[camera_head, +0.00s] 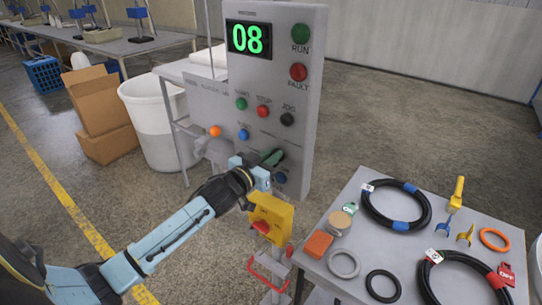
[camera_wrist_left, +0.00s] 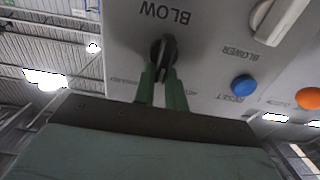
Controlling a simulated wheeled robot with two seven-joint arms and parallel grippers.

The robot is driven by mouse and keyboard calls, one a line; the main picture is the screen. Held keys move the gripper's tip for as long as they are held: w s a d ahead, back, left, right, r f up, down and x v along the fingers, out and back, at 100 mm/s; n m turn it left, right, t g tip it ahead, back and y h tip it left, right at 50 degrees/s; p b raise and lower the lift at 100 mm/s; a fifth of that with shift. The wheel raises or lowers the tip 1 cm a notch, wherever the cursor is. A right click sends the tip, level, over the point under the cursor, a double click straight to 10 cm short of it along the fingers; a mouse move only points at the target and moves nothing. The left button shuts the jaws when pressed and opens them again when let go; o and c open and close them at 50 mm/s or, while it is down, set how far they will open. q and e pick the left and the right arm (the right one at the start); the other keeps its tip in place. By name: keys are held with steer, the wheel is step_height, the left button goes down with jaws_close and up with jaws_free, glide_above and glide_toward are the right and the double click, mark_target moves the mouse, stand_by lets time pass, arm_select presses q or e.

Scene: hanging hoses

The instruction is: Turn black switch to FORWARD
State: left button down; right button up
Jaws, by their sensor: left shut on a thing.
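The control panel (camera_head: 262,80) stands upright in the middle of the head view. My left gripper (camera_head: 272,158) reaches its lower front, its green fingers touching or nearly touching the face. In the left wrist view, where the panel is seen tilted, my left gripper (camera_wrist_left: 163,90) is shut on the black switch (camera_wrist_left: 163,52). The switch's handle lies between the two green fingers. Small print beside the switch is too blurred to read, and the fingers cover part of it. In the head view the switch is hidden by the gripper. My right gripper is not in view.
In the wrist view a blue button (camera_wrist_left: 243,86), an orange button (camera_wrist_left: 308,98) and a pale knob (camera_wrist_left: 278,20) are near. A yellow box (camera_head: 270,218) with a red button stands below my left gripper. A table (camera_head: 345,205) with hoses is at right; a white bin (camera_head: 160,130) at left.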

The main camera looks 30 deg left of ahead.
arm_select(q)
steer(key=shift+d+m, duration=0.1)
steer(key=shift+m, duration=0.3)
steer(key=m, duration=0.2)
steer(key=m+p, duration=0.1)
steer(key=m, duration=0.2)
steer(key=d+m+p, duration=0.1)
steer(key=m, duration=0.1)
steer(key=shift+f+m, duration=0.3)
steer(key=shift+m, duration=0.1)
steer(key=shift+d+m, duration=0.1)
steer(key=shift+m, duration=0.2)
steer(key=c, duration=1.4)
jaws_free()
steer(key=shift+c, duration=0.2)
steer(key=shift+s, duration=0.1)
